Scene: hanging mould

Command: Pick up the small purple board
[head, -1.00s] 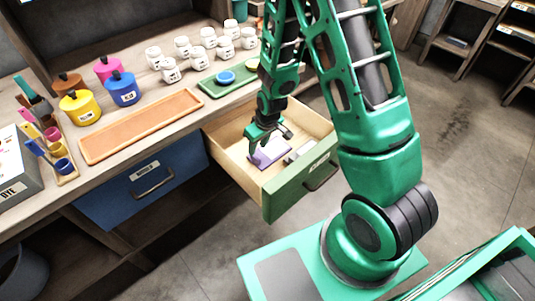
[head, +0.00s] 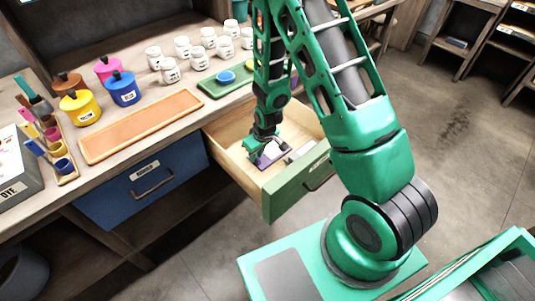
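The small purple board (head: 268,159) lies inside the open wooden drawer with the green front (head: 290,190), towards its left side. My gripper (head: 262,153) is down in the drawer at the board and covers part of it. The fingertips are small and partly hidden, so I cannot tell whether they are apart or closed on the board.
Pale objects (head: 297,154) lie right of the board in the drawer. The drawer walls stand close around my gripper. On the bench are an orange tray (head: 140,126), a green tray (head: 212,88), several white jars (head: 170,72) and coloured pots (head: 123,90). A blue drawer (head: 140,188) is shut.

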